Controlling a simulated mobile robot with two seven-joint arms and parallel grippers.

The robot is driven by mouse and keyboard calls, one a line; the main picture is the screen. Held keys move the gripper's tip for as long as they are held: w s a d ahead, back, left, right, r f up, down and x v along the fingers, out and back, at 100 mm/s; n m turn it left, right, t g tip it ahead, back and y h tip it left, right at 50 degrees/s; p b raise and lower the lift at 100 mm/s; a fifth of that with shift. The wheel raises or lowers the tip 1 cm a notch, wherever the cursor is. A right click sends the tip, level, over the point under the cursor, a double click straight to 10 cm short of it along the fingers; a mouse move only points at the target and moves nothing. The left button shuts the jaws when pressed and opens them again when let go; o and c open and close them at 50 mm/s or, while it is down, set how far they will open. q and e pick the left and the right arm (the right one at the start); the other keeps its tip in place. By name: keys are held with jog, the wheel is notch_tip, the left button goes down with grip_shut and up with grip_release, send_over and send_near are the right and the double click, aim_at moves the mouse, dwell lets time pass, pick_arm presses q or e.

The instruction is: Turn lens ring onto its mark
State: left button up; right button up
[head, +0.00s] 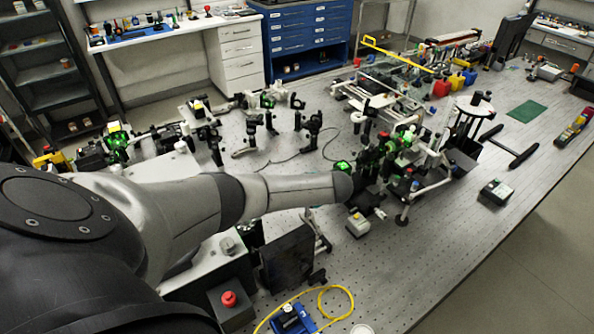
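My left arm (290,195) reaches from the lower left across the bench. Its far end is at a cluster of dark optical mounts (375,155) with green-lit parts, right of the middle. I cannot pick out my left gripper's fingers from the dark mounts there, nor tell whether they touch anything. I cannot single out the lens ring or its mark; they are too small or hidden at this distance. My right gripper is not in view.
The perforated optical bench (450,215) carries several mounts (265,125) behind my arm. A box with a red button (229,299), a dark upright panel (288,258) and a yellow cable (335,290) are in front.

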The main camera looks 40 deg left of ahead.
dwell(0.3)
pick_arm(q)
jog(key=o, duration=1.3)
jog(key=p+v, duration=0.1)
jog(key=v, duration=1.4)
jog(key=shift+s+d, duration=0.1)
jog(key=shift+d, duration=0.05)
